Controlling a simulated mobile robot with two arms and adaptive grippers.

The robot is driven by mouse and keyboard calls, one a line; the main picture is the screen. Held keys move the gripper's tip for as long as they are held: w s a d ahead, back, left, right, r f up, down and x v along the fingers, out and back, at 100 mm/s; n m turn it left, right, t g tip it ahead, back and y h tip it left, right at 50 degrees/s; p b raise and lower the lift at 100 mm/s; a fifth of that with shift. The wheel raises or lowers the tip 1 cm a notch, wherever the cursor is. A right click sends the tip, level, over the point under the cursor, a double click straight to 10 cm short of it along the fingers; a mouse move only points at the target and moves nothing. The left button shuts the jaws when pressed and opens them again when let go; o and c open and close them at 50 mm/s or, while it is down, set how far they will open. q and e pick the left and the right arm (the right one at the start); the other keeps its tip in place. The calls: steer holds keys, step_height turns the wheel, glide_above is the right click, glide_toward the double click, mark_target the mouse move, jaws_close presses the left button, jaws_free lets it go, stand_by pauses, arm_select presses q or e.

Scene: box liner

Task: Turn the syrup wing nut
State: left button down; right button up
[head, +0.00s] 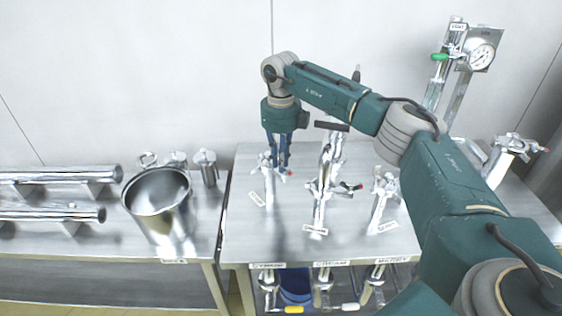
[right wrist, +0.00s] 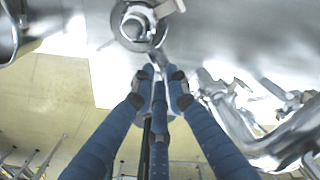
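My right gripper (head: 280,165) points down at the upper end of the leftmost metal clamp fitting (head: 269,190) on the table. A red-tipped wing part (head: 287,172) shows beside the fingers. In the right wrist view, the blue fingers (right wrist: 160,82) converge just below a round metal clamp (right wrist: 136,25). A thin metal piece (right wrist: 157,62) rises between or just beyond the fingertips; I cannot tell if they touch or grip it. My left gripper is out of view.
Other metal fittings (head: 319,205) (head: 380,200) stand to the right on the same table (head: 245,235). A steel pot (head: 160,215) and polished pipes (head: 60,177) sit on the left table. A gauge (head: 482,57) stands at the back right. My right arm spans the right side.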

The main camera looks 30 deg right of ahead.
steer(key=shift+o, duration=1.2)
step_height(320, 180, up, 12)
